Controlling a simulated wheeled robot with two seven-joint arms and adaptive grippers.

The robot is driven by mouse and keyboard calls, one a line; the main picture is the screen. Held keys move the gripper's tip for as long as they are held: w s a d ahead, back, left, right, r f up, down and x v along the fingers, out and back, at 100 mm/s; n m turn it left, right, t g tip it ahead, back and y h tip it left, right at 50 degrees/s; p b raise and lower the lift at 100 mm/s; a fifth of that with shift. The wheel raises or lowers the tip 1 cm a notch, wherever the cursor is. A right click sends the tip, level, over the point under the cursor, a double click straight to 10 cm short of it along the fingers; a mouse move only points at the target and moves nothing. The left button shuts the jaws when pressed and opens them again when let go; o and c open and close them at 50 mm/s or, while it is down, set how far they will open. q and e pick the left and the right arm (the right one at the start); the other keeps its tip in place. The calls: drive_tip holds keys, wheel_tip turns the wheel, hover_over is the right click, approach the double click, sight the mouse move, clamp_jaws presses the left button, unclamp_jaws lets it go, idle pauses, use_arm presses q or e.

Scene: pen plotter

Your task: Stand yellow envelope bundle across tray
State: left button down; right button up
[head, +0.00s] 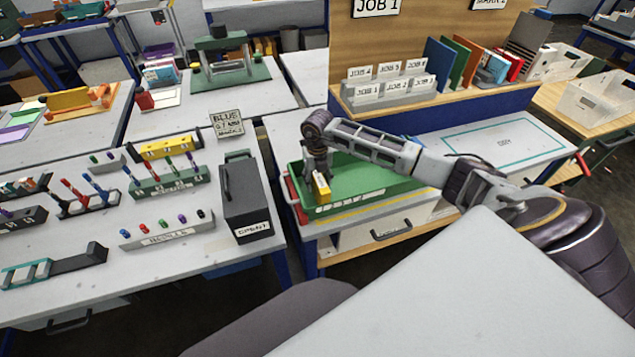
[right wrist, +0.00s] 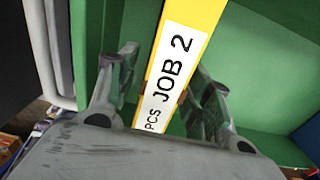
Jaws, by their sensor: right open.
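The yellow envelope bundle (head: 322,190) is in the green tray (head: 385,182), near its left end. In the right wrist view the bundle (right wrist: 205,12) is a yellow strip with a white "JOB 2" label. My right gripper (head: 318,172) is low over the tray at the bundle. In the right wrist view its open fingers (right wrist: 165,88) are on either side of the bundle, with a gap on the left. I cannot tell whether the right finger touches it. The gripper hides part of the bundle in the head view. My left gripper is not in view.
A dark box (head: 243,198) stands on the left bench, beside the tray. Pen racks (head: 167,182) stand farther left. Behind my right arm are card holders (head: 385,88) and coloured folders (head: 455,62) on a shelf. The tray's right part looks clear.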

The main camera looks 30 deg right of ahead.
wheel_tip(320, 180, up, 9)
drive_tip(key=shift+r+b, duration=0.2)
drive_tip(key=shift+b, duration=0.35)
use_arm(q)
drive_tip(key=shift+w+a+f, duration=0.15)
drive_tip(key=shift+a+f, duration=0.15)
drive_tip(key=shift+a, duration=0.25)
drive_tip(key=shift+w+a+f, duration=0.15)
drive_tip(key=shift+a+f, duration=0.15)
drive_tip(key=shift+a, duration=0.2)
use_arm(e)
drive_tip(key=shift+r, duration=0.75)
